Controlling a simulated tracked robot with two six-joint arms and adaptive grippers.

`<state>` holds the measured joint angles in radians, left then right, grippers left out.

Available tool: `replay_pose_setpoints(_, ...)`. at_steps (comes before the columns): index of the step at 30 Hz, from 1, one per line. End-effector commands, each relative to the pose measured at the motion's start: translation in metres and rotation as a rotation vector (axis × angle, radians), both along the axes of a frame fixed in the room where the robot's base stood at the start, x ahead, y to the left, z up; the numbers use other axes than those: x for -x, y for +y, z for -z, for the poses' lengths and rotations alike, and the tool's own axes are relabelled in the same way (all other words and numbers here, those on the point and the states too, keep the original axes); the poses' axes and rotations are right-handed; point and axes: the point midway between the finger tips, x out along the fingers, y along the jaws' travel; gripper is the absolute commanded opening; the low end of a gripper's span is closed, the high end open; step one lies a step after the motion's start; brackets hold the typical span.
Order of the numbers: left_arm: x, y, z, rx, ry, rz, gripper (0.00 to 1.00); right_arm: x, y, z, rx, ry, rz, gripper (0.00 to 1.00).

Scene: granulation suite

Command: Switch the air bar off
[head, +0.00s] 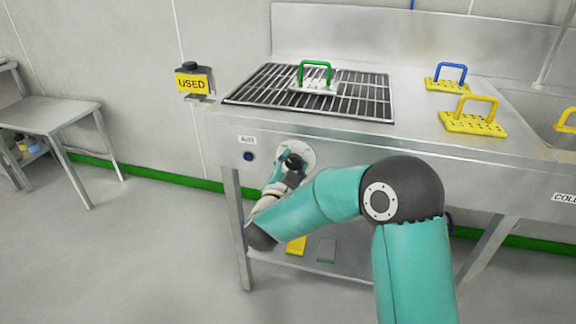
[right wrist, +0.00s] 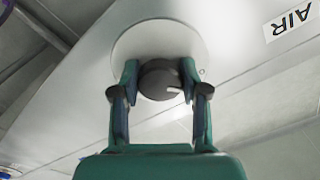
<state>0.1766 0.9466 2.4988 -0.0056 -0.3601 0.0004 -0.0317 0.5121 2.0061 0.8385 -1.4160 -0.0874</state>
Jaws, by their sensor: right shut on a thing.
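The air bar's switch is a dark round knob (right wrist: 160,80) with a light pointer mark, on a pale round plate (head: 297,153) on the front panel of the steel bench. A label reading AIR (right wrist: 289,19) is beside it in the right wrist view; it also shows in the head view (head: 247,140). My right gripper (right wrist: 160,85) is shut on the knob, one finger on each side. In the head view my right gripper (head: 291,168) reaches the plate and covers most of the knob. My left gripper is not in view.
A dark blue button (head: 249,156) is below the label. The bench top holds a black grate (head: 262,90), a green-handled plate (head: 316,84) and yellow plates (head: 472,123). A side table (head: 50,112) stands left, with clear floor between.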

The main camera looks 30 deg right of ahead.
Motion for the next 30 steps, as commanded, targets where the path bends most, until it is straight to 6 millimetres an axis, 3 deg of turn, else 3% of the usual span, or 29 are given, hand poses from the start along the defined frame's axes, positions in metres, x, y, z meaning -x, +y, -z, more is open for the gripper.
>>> replay_pose_setpoints(6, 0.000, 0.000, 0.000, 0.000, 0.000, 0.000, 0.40, 0.002, -0.005, -0.001, 0.000, -0.004, 0.013, 0.10)
replay_pose_setpoints(7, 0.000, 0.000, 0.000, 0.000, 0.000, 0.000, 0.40, 0.002, -0.005, -0.001, 0.000, -0.004, 0.013, 0.48)
replay_pose_setpoints(11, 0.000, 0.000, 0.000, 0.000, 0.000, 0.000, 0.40, 0.001, -0.003, -0.001, 0.000, -0.003, 0.010, 0.69)
replay_pose_setpoints(23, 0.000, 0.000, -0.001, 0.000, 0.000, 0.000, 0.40, 0.002, 0.003, 0.000, -0.001, -0.002, 0.001, 0.70)
replay_pose_setpoints(30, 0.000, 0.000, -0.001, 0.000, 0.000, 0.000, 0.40, 0.023, 0.028, 0.000, 0.000, -0.001, -0.002, 0.70)
